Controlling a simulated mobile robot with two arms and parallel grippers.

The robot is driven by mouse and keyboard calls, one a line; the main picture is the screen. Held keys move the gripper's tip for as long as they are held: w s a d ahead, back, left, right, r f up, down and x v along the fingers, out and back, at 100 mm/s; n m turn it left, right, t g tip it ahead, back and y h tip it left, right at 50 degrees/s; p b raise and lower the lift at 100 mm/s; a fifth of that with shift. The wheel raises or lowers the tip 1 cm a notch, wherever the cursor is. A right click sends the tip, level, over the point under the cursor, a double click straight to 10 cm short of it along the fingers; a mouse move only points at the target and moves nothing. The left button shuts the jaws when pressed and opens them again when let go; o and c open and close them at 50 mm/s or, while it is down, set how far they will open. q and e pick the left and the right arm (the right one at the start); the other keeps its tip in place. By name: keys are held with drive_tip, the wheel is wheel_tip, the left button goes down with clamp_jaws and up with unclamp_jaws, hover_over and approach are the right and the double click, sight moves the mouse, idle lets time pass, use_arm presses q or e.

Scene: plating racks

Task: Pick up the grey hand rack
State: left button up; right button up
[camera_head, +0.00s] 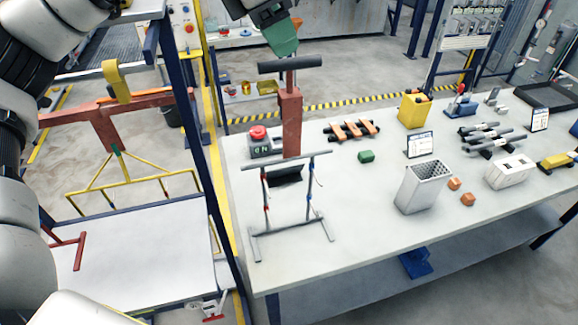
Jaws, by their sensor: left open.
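The grey hand rack (289,160) stands upright near the left end of the grey table, on long feet. A red upright post (290,120) rises above its top bar and carries a dark T-handle (290,64); the post seems to belong to the rack. My left gripper (282,40), black with a green finger part, is at the top of the view, just above the handle. It is open and holds nothing visible. Its far finger is not clearly seen, and I cannot tell how far it is from the handle in depth. My right gripper is not in view.
A yellow rack (130,196) hangs from a red bar at the left, beside a blue post (190,120). On the table (340,240) are a red-button box (264,144), a perforated metal bin (422,188) and a yellow canister (414,110). The table's front left is clear.

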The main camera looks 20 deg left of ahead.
sight(287, 59)
use_arm(q)
drive_tip(key=p+x, duration=0.1)
drive_tip(key=x, duration=0.1)
drive_tip(key=p+x, duration=0.1)
drive_tip(key=x, duration=0.1)
drive_tip(key=shift+w+a+f+p, duration=0.1)
drive_tip(key=shift+w+f+p, duration=0.05)
drive_tip(key=shift+f+p, duration=0.2)
drive_tip(key=shift+f, duration=0.45)
drive_tip(key=shift+d+f, duration=0.1)
drive_tip(key=shift+d, duration=0.1)
drive_tip(key=shift+c, duration=1)
drive_tip(key=c, duration=0.7)
clamp_jaws()
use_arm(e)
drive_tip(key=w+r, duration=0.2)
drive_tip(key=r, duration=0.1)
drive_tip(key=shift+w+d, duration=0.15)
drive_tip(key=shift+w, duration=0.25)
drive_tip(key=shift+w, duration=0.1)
